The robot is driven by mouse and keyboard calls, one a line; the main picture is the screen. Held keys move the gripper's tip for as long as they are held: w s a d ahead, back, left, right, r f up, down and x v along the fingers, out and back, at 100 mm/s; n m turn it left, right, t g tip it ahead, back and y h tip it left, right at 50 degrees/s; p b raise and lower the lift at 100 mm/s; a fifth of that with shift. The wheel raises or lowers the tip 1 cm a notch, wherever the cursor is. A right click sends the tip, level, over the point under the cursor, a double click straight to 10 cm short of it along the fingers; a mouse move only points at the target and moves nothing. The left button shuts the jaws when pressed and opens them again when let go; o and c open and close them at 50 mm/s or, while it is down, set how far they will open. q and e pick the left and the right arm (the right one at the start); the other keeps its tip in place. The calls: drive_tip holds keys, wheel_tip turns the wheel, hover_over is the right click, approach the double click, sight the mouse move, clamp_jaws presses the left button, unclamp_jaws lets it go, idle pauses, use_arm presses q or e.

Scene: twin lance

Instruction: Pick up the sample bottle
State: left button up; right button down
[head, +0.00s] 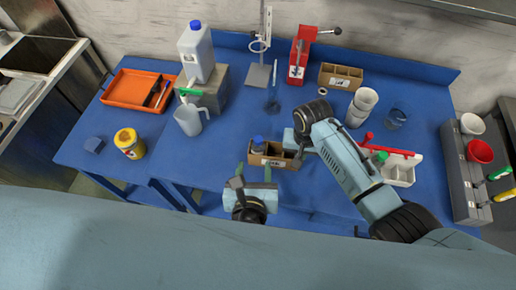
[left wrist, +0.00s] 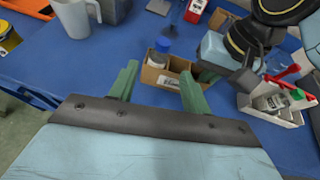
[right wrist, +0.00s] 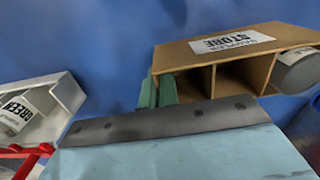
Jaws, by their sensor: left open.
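The sample bottle, with a blue cap (head: 258,141), stands in the left compartment of a small cardboard box (head: 272,161) labelled as a store. The bottle also shows in the left wrist view (left wrist: 157,55), and its grey side in the right wrist view (right wrist: 300,70). My left gripper (head: 253,172) is open and empty, on the near side of the box, its fingers apart and pointing toward it. My right gripper (right wrist: 158,90) has its fingers close together at the box's far end from the bottle, seemingly pinching the end wall.
A white tray (head: 400,173) with a green-capped bottle and a red tool lies right of the box. The blue table left of the box is clear.

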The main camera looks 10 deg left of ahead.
sight(258, 143)
use_arm(q)
drive_tip(key=x, duration=0.6)
drive_tip(key=shift+f, duration=0.1)
drive_tip(key=shift+r+x, duration=0.2)
drive_tip(key=shift+x, duration=1.2)
drive_tip(key=shift+r+x, duration=0.15)
drive_tip(key=shift+x, duration=1.2)
drive_tip(key=shift+w+d, duration=0.1)
drive_tip(key=shift+w, duration=0.05)
clamp_jaws()
